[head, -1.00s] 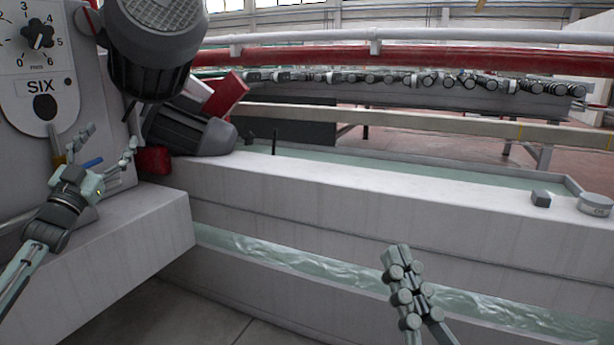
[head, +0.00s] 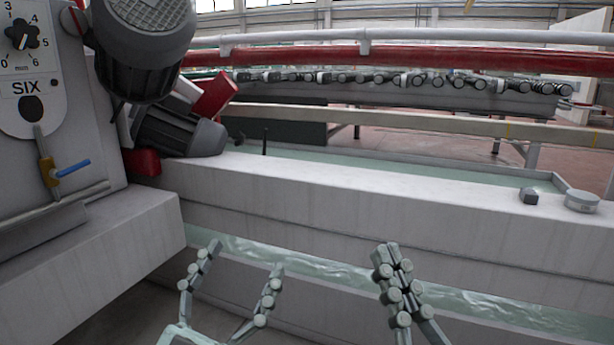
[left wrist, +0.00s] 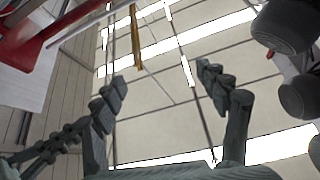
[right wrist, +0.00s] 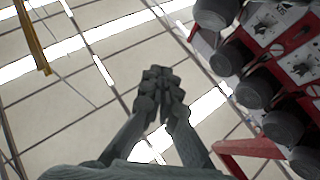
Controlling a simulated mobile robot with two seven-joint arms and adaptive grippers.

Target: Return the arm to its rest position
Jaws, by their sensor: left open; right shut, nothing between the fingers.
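My left gripper (head: 238,270) is at the lower middle of the head view, its two fingers spread wide and empty, pointing up in front of the machine's lower trough. In the left wrist view my left gripper (left wrist: 165,85) also shows open, with nothing between the fingers. My right gripper (head: 390,250) is to the right of it, fingers together and holding nothing. It also shows closed in the right wrist view (right wrist: 160,75). Both grippers are apart from the machine parts as far as I can see.
At the left stand the dial panel (head: 22,45), a valve with a blue lever (head: 72,169) and a grey ledge (head: 110,235). A long pale beam (head: 350,195) crosses the middle, carrying a small dark block (head: 529,196) and a round grey disc (head: 581,201) at right.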

